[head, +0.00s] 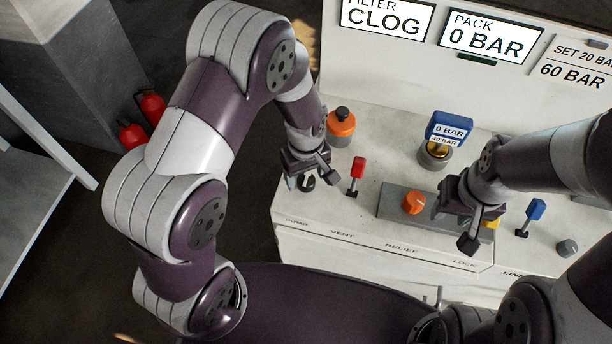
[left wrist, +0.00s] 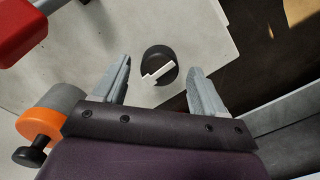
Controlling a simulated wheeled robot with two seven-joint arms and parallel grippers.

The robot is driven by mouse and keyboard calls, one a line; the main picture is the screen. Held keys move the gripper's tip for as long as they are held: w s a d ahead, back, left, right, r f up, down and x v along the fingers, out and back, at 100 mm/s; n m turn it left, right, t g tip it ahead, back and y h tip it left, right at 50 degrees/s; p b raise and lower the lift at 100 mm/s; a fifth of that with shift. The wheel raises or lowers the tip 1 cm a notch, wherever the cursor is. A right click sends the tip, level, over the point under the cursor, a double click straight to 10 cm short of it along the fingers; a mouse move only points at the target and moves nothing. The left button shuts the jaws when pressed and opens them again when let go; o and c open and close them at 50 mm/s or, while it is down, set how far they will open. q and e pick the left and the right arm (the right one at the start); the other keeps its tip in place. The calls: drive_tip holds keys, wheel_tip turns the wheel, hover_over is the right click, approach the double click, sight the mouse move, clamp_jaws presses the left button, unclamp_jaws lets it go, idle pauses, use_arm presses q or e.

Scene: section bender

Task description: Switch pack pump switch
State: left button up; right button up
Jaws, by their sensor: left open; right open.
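The pump switch is a black round knob (head: 306,182) with a white pointer bar, at the left end of the white console top above the label that reads PUMP. In the left wrist view the knob (left wrist: 160,66) lies between and beyond the fingertips, its white bar slanted. My left gripper (head: 309,172) is open over the knob, its fingers pointing down, and it partly covers the knob in the head view. No contact shows. My right gripper (head: 473,218) is open over the right part of the console, near a yellow part (head: 491,223).
A red lever (head: 357,172) stands just right of the knob. An orange and black knob (head: 341,124) is behind it. An orange knob (head: 414,203), a blue-framed gauge (head: 449,129) and a blue lever (head: 534,211) are further right. The panel display (head: 485,38) reads PACK 0 BAR.

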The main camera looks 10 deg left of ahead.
use_arm(q)
drive_tip(key=shift+s+f, duration=0.1)
drive_tip(key=shift+f, duration=0.45)
drive_tip(key=shift+w+f, duration=0.2)
drive_tip(key=shift+f, duration=0.1)
drive_tip(key=shift+s, duration=0.1)
drive_tip(key=c, duration=1.1)
drive_tip(key=shift+o, duration=0.2)
